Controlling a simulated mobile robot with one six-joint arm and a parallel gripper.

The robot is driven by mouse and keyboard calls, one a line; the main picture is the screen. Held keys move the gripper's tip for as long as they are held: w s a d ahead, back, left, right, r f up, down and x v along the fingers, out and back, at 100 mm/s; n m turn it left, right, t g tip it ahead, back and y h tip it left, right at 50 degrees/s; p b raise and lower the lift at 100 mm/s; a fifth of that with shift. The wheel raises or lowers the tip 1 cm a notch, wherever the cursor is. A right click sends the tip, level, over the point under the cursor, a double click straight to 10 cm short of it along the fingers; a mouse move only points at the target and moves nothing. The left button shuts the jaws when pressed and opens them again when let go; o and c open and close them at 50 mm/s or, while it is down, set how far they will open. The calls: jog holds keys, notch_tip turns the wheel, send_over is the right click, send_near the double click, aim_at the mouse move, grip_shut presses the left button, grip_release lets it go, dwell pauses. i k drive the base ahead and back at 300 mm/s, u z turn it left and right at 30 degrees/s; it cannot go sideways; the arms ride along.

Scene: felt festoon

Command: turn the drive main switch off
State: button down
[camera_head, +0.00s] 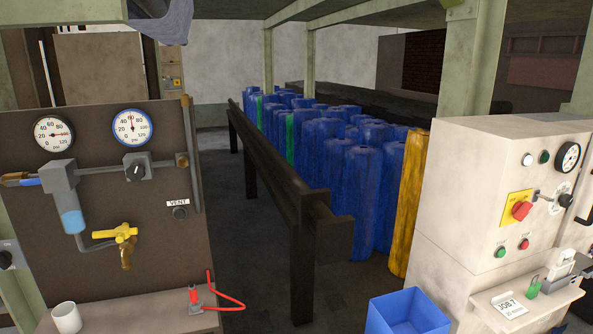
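A red rotary switch (521,210) on a yellow plate (507,226) is on the front of the pale cabinet at the right; it looks like the drive main switch. Its label and exact position are too small to read. A metal lever with a black ball end (566,200) is just right of it. My gripper is not in view.
Below the switch are green (500,252) and red (524,244) buttons. A shelf holds a green padlock (533,288) and a "JOB 7" card (509,304). A blue bin (393,312) stands left of it. A dark rail (300,200) fronts blue rolls. A gauge panel (100,215) is left.

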aim_at(520, 209)
jog(key=k, duration=1.35)
jog(key=z, duration=0.25)
jog(key=i, duration=1.75)
jog(key=u, duration=0.35)
